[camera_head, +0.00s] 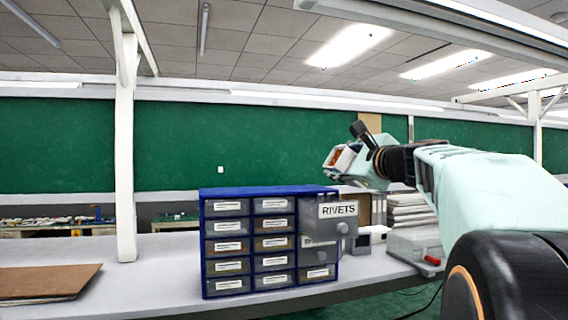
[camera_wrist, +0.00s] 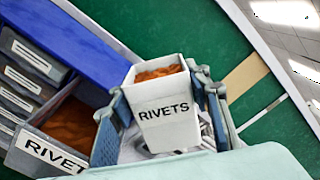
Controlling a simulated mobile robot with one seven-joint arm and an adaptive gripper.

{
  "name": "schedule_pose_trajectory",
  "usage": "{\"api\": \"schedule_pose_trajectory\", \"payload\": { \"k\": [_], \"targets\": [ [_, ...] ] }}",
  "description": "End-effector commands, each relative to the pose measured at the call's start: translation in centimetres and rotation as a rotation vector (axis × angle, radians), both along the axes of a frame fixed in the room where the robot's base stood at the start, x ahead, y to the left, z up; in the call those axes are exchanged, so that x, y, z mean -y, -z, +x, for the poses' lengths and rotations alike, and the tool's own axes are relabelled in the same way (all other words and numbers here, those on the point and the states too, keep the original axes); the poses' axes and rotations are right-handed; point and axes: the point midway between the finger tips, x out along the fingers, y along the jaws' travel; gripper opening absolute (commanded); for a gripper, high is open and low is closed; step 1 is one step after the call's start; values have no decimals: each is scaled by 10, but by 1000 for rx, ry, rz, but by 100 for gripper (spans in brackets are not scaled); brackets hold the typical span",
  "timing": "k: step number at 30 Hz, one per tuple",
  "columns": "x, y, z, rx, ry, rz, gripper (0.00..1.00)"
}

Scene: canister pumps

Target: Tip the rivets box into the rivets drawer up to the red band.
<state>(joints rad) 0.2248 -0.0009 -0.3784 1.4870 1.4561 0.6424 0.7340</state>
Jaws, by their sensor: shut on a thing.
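The white rivets box (camera_wrist: 168,112) has RIVETS on its side and reddish-brown rivets in its open top. My gripper (camera_wrist: 163,88) is shut on it, one finger on each side. In the head view the box (camera_head: 343,159) looks tilted, held above the open drawer. The rivets drawer (camera_head: 337,216) is pulled out at the top right of the blue cabinet, with a RIVETS label on its front. In the wrist view the drawer (camera_wrist: 50,150) lies left of the box and holds reddish-brown rivets. I cannot make out the red band.
Grey cases (camera_head: 412,243) and stacked items (camera_head: 411,211) stand to the right. The bench (camera_head: 150,255) is clear left of the cabinet, up to a cardboard sheet (camera_head: 45,281).

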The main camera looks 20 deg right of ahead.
Motion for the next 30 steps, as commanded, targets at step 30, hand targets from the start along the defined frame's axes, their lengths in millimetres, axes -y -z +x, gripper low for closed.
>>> {"api": "schedule_pose_trajectory", "payload": {
  "k": [30],
  "targets": [
    [-3,-6,-1,10,0,-133,11]
  ]
}}
